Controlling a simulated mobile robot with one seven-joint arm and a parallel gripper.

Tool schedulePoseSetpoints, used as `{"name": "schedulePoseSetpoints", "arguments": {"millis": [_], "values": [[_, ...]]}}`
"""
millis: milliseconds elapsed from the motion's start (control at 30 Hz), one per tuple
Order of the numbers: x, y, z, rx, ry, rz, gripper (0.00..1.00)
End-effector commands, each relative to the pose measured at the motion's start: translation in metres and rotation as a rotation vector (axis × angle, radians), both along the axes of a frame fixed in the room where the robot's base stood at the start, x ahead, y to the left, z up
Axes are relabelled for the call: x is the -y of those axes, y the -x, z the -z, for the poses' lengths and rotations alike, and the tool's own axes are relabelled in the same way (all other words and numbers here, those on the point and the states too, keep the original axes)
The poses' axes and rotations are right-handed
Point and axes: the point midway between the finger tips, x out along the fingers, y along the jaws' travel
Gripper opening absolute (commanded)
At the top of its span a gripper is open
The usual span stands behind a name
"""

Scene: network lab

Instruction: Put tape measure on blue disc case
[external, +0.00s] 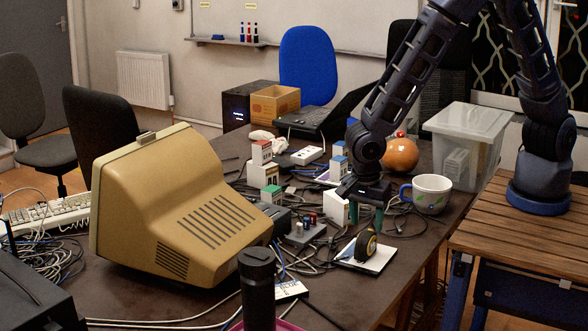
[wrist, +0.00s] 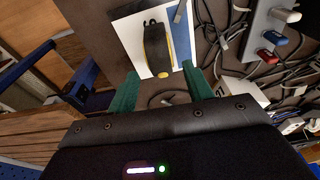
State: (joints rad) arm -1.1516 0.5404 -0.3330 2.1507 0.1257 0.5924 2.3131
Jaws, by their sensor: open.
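The black and yellow tape measure (external: 367,246) stands upright on a flat, mostly white case (external: 380,263) near the table's right edge. I take this for the blue disc case. My gripper (external: 366,222) points down above the tape measure, open and empty. In the wrist view its green fingers (wrist: 160,73) are apart, with the tape measure beyond the tips, roughly in line with the gap, and not between them.
A beige monitor (external: 180,210) fills the table's left. A white mug (external: 432,193) stands right of my gripper, before a clear bin (external: 465,145). Cables and a switch box (external: 305,235) crowd the left side of the case. A dark cylinder (external: 257,285) stands in front.

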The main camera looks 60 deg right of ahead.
Motion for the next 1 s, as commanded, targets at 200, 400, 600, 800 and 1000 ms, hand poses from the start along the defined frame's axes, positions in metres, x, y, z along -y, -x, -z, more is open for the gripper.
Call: {"name": "schedulePoseSetpoints", "arguments": {"millis": [200, 400, 600, 800, 1000], "values": [[-0.006, 0.0, -0.035, 0.001, -0.003, 0.001, 0.51], [-0.007, 0.0, -0.049, 0.0, 0.0, 0.002, 0.51], [-0.007, 0.0, -0.052, -0.001, 0.0, 0.001, 0.51], [0.011, -0.01, -0.074, -0.015, -0.031, -0.05, 0.51], [0.061, -0.027, -0.127, -0.036, -0.104, -0.209, 0.51]]}}
